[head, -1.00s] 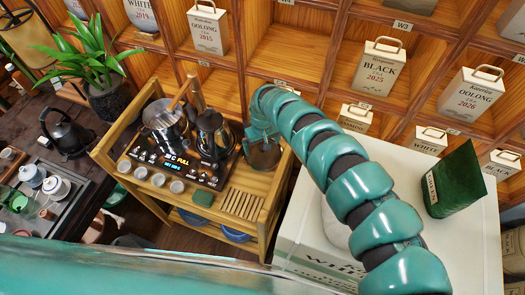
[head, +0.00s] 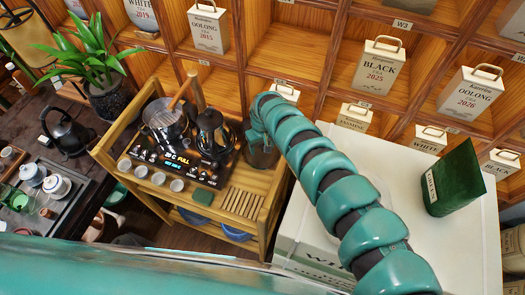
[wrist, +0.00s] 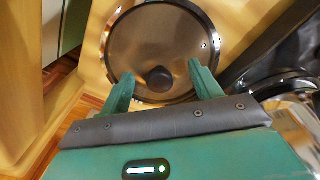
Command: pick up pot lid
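The pot lid (wrist: 150,38) is a round, brownish disc with a shiny metal rim and a dark round knob (wrist: 159,79). It fills the upper middle of the wrist view. My gripper (wrist: 162,76) is open, with one green finger on each side of the knob. No grip on the knob shows; I cannot tell the height gap. In the head view, the dark pot (head: 262,156) stands at the right end of the wooden tea cart, partly hidden by my arm. My gripper's fingertips cannot be made out there.
A dark kettle (head: 211,133) stands close left of the pot, beside a glass pot (head: 166,122) on the control panel. Small cups line the cart (head: 255,205). A white box (head: 455,235) bearing a green pouch (head: 452,180) stands to the right. Shelves rise behind.

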